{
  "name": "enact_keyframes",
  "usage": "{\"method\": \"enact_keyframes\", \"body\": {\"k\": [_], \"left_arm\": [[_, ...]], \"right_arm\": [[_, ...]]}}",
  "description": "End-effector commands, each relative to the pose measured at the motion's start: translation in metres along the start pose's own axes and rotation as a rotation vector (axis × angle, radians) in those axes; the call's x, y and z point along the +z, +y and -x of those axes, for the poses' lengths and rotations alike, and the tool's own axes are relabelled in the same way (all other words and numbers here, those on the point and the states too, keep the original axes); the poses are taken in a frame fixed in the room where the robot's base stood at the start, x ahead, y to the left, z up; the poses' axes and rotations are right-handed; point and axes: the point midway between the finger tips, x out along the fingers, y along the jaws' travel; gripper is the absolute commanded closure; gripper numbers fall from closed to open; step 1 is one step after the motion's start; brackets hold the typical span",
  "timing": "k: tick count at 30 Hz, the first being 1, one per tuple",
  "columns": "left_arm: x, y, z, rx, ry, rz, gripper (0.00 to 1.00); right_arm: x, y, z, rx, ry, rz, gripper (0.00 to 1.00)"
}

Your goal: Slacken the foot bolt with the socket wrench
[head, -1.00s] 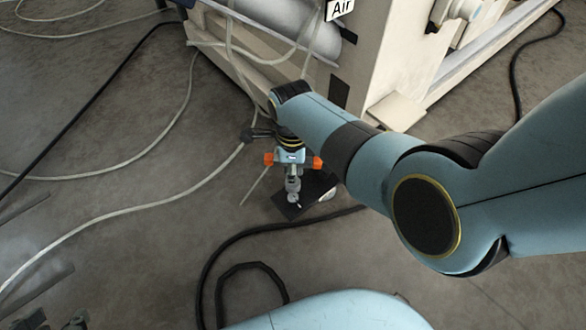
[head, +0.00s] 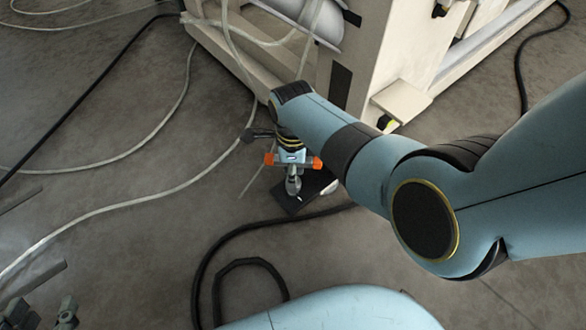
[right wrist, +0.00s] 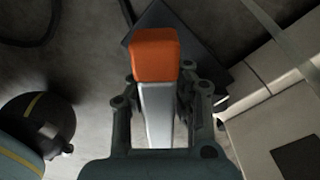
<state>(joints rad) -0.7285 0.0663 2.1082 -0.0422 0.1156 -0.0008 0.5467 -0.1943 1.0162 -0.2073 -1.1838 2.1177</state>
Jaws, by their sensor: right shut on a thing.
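My right gripper (head: 293,184) points down over a dark plate (head: 312,192) on the floor beside the machine. It is shut on the socket wrench, a grey bar with orange ends (head: 317,162). In the right wrist view the wrench (right wrist: 155,60) shows its orange end between my fingers (right wrist: 158,105), with the dark plate (right wrist: 222,72) behind. I cannot make out the foot bolt or whether the wrench touches it; the gripper and wrench hide that spot. My left gripper (head: 42,311) is in the bottom left corner, its fingers apart, with nothing seen between them.
The cream machine frame (head: 375,60) stands at the back, with a ledge (head: 402,100) low at its corner. Pale hoses (head: 150,205) and black cables (head: 225,248) lie across the floor. Bare floor (head: 110,250) lies between the left gripper and the hoses.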

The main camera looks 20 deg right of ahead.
Motion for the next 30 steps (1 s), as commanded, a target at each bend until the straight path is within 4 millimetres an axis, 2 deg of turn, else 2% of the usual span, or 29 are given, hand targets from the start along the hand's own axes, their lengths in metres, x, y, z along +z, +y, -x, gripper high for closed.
{"method": "enact_keyframes", "body": {"k": [30], "left_arm": [[0.0011,0.0002,-0.0002,0.001,0.003,-0.001,0.60]], "right_arm": [[0.0004,-0.0005,-0.0053,-0.001,0.000,0.000,1.00]]}}
